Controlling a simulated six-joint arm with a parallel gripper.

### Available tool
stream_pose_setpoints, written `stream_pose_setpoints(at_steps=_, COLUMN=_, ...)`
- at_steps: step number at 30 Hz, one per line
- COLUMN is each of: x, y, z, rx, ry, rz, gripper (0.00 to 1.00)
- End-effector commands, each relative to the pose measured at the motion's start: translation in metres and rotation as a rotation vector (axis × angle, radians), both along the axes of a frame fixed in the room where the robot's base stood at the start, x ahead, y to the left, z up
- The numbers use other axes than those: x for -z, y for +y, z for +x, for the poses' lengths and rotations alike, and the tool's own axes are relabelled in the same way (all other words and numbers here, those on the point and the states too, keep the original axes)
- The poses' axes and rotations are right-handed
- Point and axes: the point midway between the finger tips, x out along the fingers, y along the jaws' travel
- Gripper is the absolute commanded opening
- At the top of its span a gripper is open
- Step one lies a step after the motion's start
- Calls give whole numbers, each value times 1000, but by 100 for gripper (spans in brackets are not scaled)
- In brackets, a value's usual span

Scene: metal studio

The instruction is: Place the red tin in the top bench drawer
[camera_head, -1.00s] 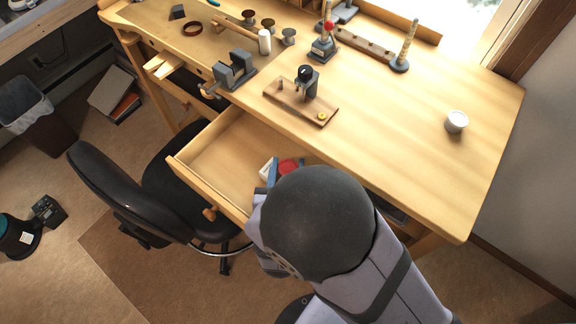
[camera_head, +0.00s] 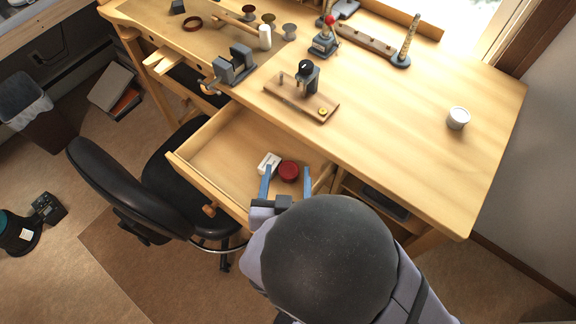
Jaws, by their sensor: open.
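The red tin (camera_head: 289,171) is a round, dark red tin lying inside the open top bench drawer (camera_head: 222,148), toward its right end. A small white box (camera_head: 268,163) lies just left of the tin. My gripper (camera_head: 286,178) is open, with its two blue fingers apart. The left finger is near the white box and the right finger is right of the tin. The tin shows beyond and between the fingertips. I cannot tell whether either finger touches it. My arm hides part of the drawer's front right side.
The wooden bench (camera_head: 400,130) carries a vise (camera_head: 234,66), a wooden board with a clamp (camera_head: 302,98) and a white cup (camera_head: 458,118). A black chair (camera_head: 125,190) stands left of the drawer. The left part of the drawer is bare.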

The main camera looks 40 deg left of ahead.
Motion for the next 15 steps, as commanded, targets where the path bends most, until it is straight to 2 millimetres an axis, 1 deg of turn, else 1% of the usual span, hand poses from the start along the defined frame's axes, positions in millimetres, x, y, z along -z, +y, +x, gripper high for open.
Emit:
stream_pose_setpoints(at_steps=1, x=-2, y=-3, z=-6, rx=-5, ry=1, rz=1, gripper=59)
stream_pose_setpoints(at_steps=6, x=-9, y=-11, z=-18, rx=-3, ry=0, rz=0, gripper=59)
stream_pose_setpoints(at_steps=15, x=-11, y=-15, z=-22, rx=0, ry=-1, rz=-1, gripper=59)
